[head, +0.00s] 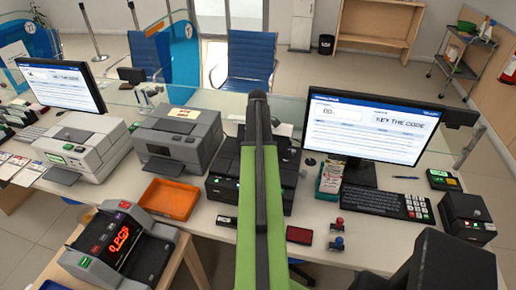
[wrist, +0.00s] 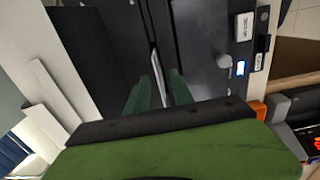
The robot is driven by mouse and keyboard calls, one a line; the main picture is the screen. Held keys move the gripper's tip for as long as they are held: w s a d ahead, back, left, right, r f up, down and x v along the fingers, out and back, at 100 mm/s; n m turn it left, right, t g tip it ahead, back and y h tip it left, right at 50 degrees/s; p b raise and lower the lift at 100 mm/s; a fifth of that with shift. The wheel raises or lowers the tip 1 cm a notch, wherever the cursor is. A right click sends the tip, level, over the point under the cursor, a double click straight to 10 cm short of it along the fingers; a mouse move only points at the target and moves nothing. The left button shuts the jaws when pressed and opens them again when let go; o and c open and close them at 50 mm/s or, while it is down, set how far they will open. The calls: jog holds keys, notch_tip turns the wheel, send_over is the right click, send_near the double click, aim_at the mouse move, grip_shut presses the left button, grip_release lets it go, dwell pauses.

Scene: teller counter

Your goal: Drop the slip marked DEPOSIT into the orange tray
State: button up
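The orange tray (head: 170,199) lies on the counter, left of my arm and behind the banknote counter; it looks empty. A bit of its orange edge (wrist: 259,109) shows in the wrist view. Several pale slips (head: 27,174) lie at the far left of the counter; their print is too small to read, so I cannot tell which says DEPOSIT. My gripper (wrist: 160,90) has its two green fingers apart over a black machine; a thin pale strip (wrist: 154,65) shows between or beyond them, and I cannot tell what it is. My own arm hides the fingers in the head view.
A black machine (head: 228,172) stands beneath my arm. Grey printers (head: 176,140) stand left of it, and a banknote counter (head: 120,245) at front left. Right are a monitor (head: 370,125), keyboard (head: 375,200), stamps (head: 338,232) and a red pad (head: 299,235). A glass screen edges the back.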

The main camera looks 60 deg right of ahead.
notch_tip(320, 180, down, 3)
jog(key=shift+f+b, duration=0.1)
jog(key=shift+b, duration=0.7)
grip_shut()
jog(key=shift+r+p, duration=5.8)
